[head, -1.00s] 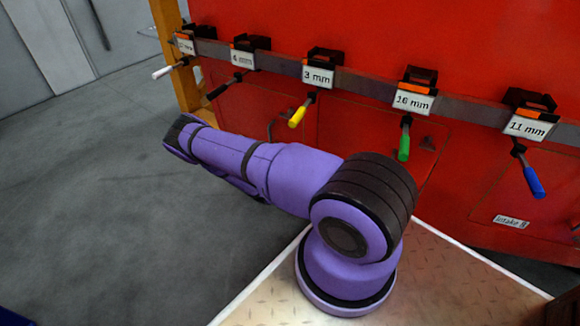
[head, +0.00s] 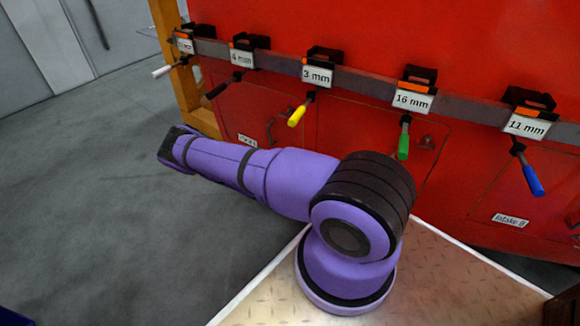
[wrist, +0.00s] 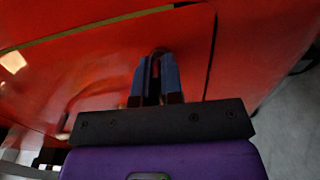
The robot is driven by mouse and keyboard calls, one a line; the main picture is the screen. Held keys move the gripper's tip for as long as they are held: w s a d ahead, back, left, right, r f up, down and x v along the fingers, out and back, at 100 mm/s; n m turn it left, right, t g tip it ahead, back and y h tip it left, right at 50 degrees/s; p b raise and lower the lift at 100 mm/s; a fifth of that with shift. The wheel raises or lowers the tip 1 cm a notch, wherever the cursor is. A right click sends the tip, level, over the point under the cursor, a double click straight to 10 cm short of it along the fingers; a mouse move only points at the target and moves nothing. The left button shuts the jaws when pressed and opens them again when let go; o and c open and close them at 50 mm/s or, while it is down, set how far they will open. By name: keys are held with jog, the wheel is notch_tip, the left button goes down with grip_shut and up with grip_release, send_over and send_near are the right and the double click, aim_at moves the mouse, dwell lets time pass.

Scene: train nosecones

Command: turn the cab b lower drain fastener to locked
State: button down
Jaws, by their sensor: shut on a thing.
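In the wrist view my gripper (wrist: 158,82) has its two blue fingers close together against a red panel. They are shut on a small dark, rounded piece (wrist: 158,52) at the panel's surface, which appears to be the drain fastener. Most of it is hidden between the fingers, so its turned position cannot be read. In the head view my purple arm reaches left and low in front of the red cab side; the fingers are not visible there.
A rail on the red cab wall (head: 370,30) holds several labelled tools, including yellow (head: 297,116), green (head: 403,146) and blue (head: 532,180) handled ones, above my arm. An "Intake B" label (head: 510,220) is at right. Grey floor (head: 90,210) is open at left.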

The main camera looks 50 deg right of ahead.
dwell(0.5)
jog(key=c, duration=1.3)
grip_release()
jog(key=shift+o, duration=0.2)
jog(key=s+a, duration=0.1)
jog(key=a, duration=0.9)
jog(key=shift+s+a, duration=0.35)
